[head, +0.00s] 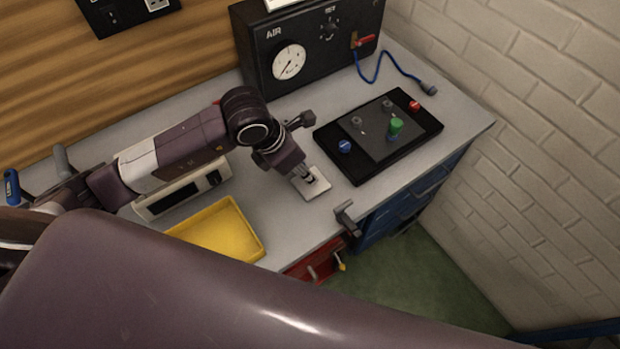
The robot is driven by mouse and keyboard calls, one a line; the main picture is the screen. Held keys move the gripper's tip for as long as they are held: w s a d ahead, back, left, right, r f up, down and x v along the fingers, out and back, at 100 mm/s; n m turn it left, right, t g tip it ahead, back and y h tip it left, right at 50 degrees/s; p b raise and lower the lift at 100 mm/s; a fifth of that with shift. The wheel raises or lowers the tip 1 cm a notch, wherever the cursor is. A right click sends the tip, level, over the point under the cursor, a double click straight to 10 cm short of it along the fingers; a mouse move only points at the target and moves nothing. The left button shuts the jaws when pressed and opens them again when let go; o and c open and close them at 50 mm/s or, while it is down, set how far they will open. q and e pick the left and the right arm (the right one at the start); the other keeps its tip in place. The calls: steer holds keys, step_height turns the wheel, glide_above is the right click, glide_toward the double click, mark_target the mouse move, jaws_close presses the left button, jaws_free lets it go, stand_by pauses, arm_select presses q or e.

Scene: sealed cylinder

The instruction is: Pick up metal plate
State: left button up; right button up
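The metal plate (316,187) is a small, light square piece near the front edge of the grey bench, left of the black control panel. My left gripper (305,177) points down at it from the upper left, with its fingertips at the plate's upper-left part. The fingertips cover part of the plate. They look close together, but I cannot tell whether they are shut on it or just above it. I cannot tell whether the plate rests on the bench. My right gripper is not in view.
A yellow tray (222,232) lies left of the plate. The black panel (378,135) with a green knob stands to the right, and a black AIR gauge box (307,48) behind. A clamp-like grey part (346,217) sits at the bench edge. My own arm fills the foreground.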

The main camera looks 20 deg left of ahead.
arm_select(q)
jaws_close()
steer(key=shift+r, duration=0.1)
